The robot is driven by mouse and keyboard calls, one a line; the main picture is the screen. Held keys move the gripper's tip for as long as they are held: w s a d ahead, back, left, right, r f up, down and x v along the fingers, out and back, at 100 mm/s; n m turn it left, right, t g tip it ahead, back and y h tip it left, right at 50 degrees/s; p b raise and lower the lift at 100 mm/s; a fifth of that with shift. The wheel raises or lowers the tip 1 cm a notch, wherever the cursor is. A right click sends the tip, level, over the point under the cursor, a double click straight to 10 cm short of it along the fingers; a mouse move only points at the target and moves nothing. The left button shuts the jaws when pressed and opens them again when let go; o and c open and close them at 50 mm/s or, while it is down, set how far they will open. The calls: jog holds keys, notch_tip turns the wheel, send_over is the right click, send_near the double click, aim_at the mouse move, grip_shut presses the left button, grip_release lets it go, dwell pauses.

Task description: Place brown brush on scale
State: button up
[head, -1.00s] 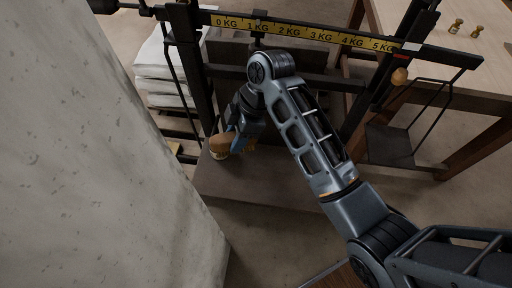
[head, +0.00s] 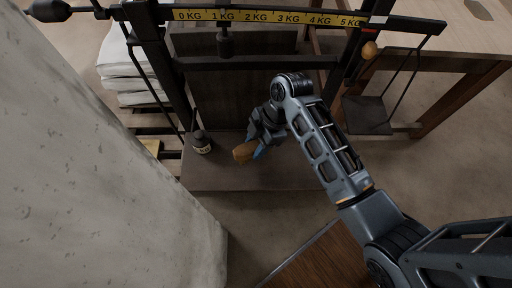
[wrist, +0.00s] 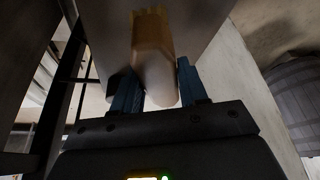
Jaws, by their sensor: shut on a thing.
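The brown brush (head: 244,152) shows at the fingertips of my gripper (head: 260,150), over the dark platform of the beam scale (head: 215,178). In the wrist view the brush (wrist: 152,50) stands between the blue fingers of my gripper (wrist: 158,88), pale at the near end and tan at the far end. The gripper is shut on it. I cannot tell whether the brush touches the platform. My gripper and wrist hide part of the platform.
A small dark labelled weight (head: 201,143) stands on the platform left of the brush. The scale's yellow beam (head: 270,17) and posts rise behind. A pale concrete block (head: 90,170) is close on the left. A hanging pan (head: 367,115) and wooden table (head: 440,65) are at right.

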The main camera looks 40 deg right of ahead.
jog(key=shift+f, duration=1.85)
jog(key=shift+f, duration=0.15)
jog(key=o, duration=0.9)
jog(key=shift+o, duration=0.2)
jog(key=v, duration=1.2)
